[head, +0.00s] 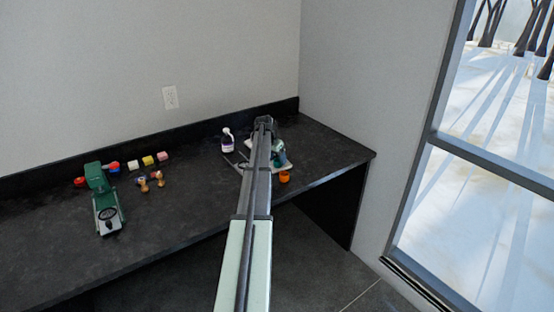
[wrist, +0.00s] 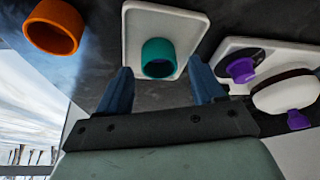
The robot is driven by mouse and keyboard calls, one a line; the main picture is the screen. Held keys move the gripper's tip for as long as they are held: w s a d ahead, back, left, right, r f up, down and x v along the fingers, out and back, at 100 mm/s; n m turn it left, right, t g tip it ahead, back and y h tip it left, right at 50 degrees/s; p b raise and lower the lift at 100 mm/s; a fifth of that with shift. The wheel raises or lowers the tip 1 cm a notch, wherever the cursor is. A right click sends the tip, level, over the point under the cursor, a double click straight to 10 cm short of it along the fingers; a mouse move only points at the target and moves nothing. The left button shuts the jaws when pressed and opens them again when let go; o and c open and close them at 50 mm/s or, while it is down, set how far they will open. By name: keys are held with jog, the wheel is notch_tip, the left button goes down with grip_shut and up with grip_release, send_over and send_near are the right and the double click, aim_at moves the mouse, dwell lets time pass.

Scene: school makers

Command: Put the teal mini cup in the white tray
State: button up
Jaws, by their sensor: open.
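The teal mini cup (wrist: 158,60) is in the wrist view, within the outline of the white tray (wrist: 136,22) and seemingly resting in it near one end. My gripper (wrist: 160,68) is open, with one blue finger on either side of the cup in the picture and a visible gap to each. Nothing is held. In the head view my own arm covers much of this area, and I cannot clearly tell the cup or the tray there.
An orange cup (wrist: 54,26) stands beside the tray; it also shows in the head view (head: 284,176). A second white tray (wrist: 228,44) has purple-and-white items by it. A white bottle (head: 228,141), a green press (head: 104,198) and several small coloured pieces stand left on the dark counter (head: 180,225).

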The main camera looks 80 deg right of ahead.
jog(key=v, duration=1.1)
jog(key=shift+r, duration=0.15)
